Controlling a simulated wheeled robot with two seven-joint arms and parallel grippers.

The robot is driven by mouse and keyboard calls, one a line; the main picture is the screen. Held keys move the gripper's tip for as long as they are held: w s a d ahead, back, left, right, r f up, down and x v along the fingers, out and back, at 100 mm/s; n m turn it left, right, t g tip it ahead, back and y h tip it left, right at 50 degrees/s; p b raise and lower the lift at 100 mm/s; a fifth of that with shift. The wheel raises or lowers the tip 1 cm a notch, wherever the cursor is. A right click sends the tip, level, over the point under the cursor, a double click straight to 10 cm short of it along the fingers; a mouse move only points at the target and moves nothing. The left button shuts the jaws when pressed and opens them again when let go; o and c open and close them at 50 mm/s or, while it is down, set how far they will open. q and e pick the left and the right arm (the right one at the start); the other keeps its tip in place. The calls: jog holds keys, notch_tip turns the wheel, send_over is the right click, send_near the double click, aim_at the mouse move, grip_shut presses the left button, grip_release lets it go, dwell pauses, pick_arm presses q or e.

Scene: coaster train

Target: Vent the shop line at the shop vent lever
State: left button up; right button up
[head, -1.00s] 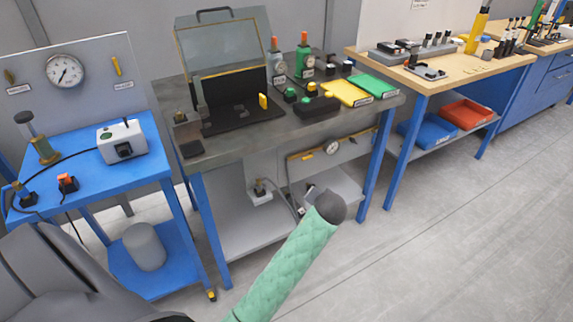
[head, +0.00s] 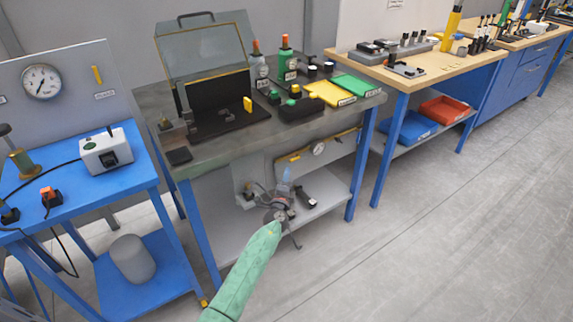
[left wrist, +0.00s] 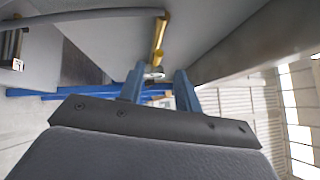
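My left gripper (head: 285,183) reaches in under the grey bench, in front of a grey panel with a yellow pipe (head: 298,155) and a small round gauge (head: 319,148). In the left wrist view its two blue fingers (left wrist: 159,88) stand apart with nothing held. The yellow pipe (left wrist: 160,40) and a small round part (left wrist: 154,72) show beyond and between the fingertips. I cannot tell which part is the shop vent lever. My right gripper is not in view.
The grey bench top (head: 205,150) lies above my left gripper, with a lower shelf (head: 235,240) below and blue legs (head: 362,165) beside. A black fitting (head: 307,197) lies on the shelf. The blue table (head: 85,190) stands at left. Floor at right is clear.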

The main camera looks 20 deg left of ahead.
pick_arm(q)
jog(key=d+f+x, duration=0.1)
jog(key=x, duration=0.6)
jog(key=shift+w+a+r+h+p, duration=0.2)
jog(key=shift+w+r+h+p, duration=0.2)
jog(key=shift+w, duration=0.05)
grip_shut()
